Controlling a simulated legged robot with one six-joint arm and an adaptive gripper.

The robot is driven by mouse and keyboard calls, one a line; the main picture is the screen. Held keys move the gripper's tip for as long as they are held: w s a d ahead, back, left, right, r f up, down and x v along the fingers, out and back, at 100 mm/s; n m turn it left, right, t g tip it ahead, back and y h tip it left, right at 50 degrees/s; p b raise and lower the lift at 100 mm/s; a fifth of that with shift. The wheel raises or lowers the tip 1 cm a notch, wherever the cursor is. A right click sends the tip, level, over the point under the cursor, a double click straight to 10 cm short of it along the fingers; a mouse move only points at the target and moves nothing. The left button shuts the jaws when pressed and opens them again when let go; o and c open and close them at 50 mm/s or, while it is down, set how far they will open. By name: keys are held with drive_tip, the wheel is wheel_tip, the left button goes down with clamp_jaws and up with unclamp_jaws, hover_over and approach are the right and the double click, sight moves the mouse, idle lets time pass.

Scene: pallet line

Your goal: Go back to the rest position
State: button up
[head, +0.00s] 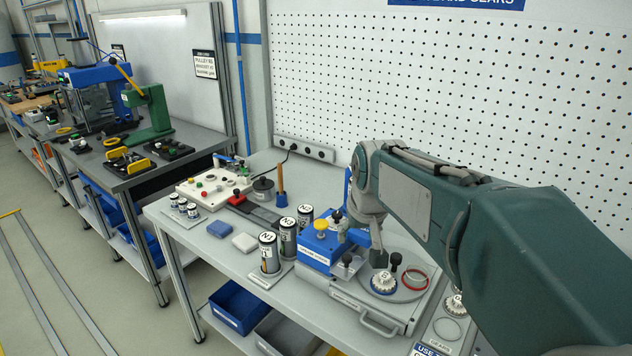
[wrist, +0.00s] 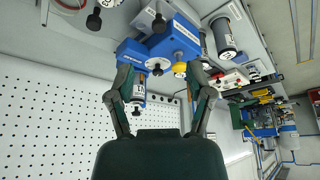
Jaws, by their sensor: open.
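My gripper (head: 372,232) hangs from the end of my green arm above the workbench, near the blue block fixture (head: 318,250). In the wrist view my gripper (wrist: 160,70) is open, its two dark fingers spread with nothing held between them. The blue fixture (wrist: 182,38) with black knobs shows beyond the fingertips. In the head view my arm hides part of the bench's right side, and the exact fingertips are hard to make out.
A white gear (head: 384,283) and a red ring (head: 415,279) sit on a grey round plate. Several labelled cylinders, including one in front (head: 269,253), stand left of the fixture. A perforated wall (head: 450,90) stands behind the bench. A blue bin (head: 238,306) sits below.

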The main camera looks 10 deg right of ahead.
drive_tip(key=s+f, duration=0.2)
drive_tip(key=s, duration=0.8)
drive_tip(key=s+f+t, duration=0.1)
drive_tip(key=s, duration=1)
drive_tip(key=shift+s+a+f, duration=0.25)
drive_tip(key=shift+a+f, duration=0.15)
drive_tip(key=shift+a, duration=0.05)
idle(0.5)
